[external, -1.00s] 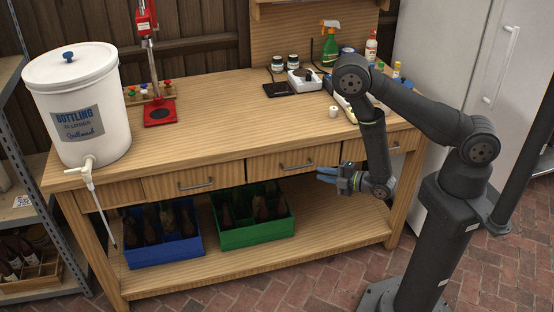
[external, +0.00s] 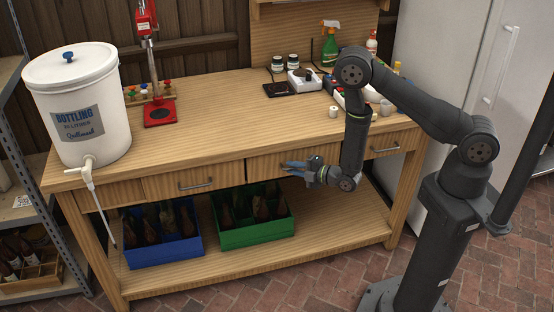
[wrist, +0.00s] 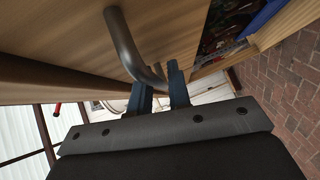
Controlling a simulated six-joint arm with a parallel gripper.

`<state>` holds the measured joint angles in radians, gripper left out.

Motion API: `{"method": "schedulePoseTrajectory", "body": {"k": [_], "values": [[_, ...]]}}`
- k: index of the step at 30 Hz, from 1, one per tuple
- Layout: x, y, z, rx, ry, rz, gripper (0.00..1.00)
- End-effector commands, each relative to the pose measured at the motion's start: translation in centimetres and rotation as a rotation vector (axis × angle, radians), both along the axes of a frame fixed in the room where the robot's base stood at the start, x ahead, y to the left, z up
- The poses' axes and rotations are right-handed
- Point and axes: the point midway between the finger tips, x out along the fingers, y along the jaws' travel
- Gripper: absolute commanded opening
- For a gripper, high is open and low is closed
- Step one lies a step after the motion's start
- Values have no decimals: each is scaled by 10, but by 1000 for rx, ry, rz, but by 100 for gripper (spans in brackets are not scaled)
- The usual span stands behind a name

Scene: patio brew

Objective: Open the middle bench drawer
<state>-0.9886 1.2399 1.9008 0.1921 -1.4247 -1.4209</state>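The middle drawer (external: 264,167) of the wooden bench looks shut, its front in line with its neighbours. Its grey bar handle is hidden behind my gripper in the external view. In the wrist view the curved handle (wrist: 128,45) runs down from the top, and its lower bend lies between the fingertips. My gripper (external: 285,168) is at the drawer front, with blue fingers pointing left. In the wrist view the gripper (wrist: 160,83) has its two fingers apart, one on each side of the handle's bend. Whether they touch the handle is not clear.
The left drawer (external: 165,187) and right drawer (external: 405,141) are shut. A blue crate (external: 150,255) and a green crate (external: 255,235) with bottles stand on the shelf below. A white bottling bucket (external: 110,115) stands at the bench's left end. Brick floor in front is clear.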

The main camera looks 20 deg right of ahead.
Motion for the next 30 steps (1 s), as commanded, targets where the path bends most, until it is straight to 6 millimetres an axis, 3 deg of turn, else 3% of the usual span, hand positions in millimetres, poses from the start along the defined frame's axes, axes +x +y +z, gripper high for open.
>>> {"method": "schedulePoseTrajectory", "body": {"k": [3, 11, 16, 23, 30], "values": [[0, 0, 0, 0, 0, 0, 0], [-1, 0, 0, -1, 1, 0, 0], [-13, 0, 0, -1, 1, 2, 0], [-55, 1, -1, -2, 1, 7, 0], [-114, 0, -1, -3, 1, 8, 0]]}}
